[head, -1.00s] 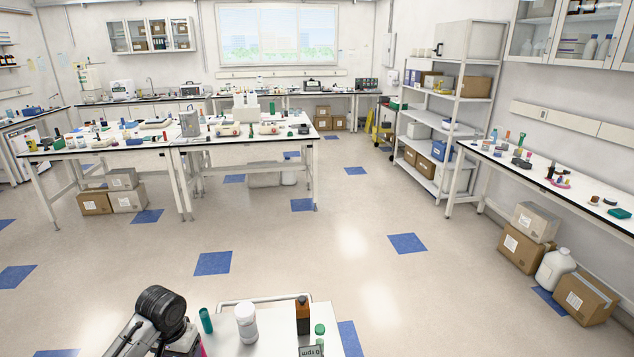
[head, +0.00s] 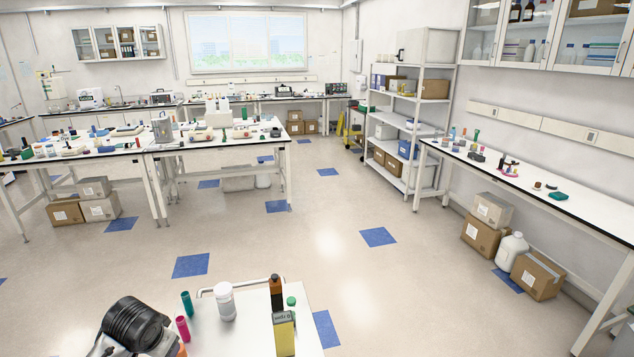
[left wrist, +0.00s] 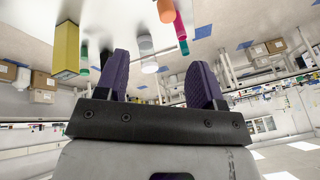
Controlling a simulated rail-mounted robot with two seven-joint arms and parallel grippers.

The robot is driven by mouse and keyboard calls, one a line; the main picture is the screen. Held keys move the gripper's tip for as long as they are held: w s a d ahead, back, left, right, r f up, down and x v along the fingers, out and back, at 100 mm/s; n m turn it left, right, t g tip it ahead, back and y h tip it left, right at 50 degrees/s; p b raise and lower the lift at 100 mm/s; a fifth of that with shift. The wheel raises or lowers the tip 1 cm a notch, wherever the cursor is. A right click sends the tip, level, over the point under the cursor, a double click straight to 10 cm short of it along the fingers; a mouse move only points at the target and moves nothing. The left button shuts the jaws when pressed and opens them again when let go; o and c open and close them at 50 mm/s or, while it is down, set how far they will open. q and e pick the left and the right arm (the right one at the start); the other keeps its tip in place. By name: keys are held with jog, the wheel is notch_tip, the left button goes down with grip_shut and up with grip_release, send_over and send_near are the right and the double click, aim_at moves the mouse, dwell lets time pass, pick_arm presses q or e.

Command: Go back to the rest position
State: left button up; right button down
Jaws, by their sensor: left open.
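My left arm (head: 137,325) comes in at the lower left of the head view, beside a white cart top (head: 250,318). Its gripper fingers do not show clearly there. In the left wrist view my left gripper (left wrist: 160,70) has its two purple fingers spread apart with nothing between them. The cart items appear upside down beyond the fingers in that view, apart from them. My right gripper is not in view.
On the cart stand a teal tube (head: 187,304), a pink tube (head: 183,329), a white bottle (head: 224,302), a brown bottle (head: 276,294) and a yellow box (head: 284,335). The floor (head: 330,245) beyond is clear. A long bench (head: 540,190) runs along the right.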

pick_arm(q)
jog(key=d+r+m+t, duration=0.2)
jog(key=d+r+t, duration=0.25)
jog(key=r, duration=0.35)
jog(key=s+d+t, duration=0.2)
jog(key=s+d, duration=0.3)
jog(key=s, duration=0.1)
jog(key=s+d+f+n+g+h, duration=0.1)
jog(key=s+d+f+g, duration=0.15)
jog(key=s+f, duration=1.2)
jog(key=s+d+f+n+g+h, duration=0.15)
jog(key=s+f+g, duration=0.25)
jog(key=s+f, duration=1.05)
jog(key=w+r+p+v, duration=0.1)
jog(key=w+p+v, duration=0.1)
jog(key=p+v, duration=0.8)
jog(key=w+d+p+v, duration=0.1)
jog(key=w+p+v, duration=0.1)
jog(key=p+v, duration=0.9)
notch_tip(320, 180, up, 4)
jog(key=shift+s+f+g, duration=0.1)
jog(key=shift+s+g, duration=0.3)
jog(key=shift+s, duration=0.1)
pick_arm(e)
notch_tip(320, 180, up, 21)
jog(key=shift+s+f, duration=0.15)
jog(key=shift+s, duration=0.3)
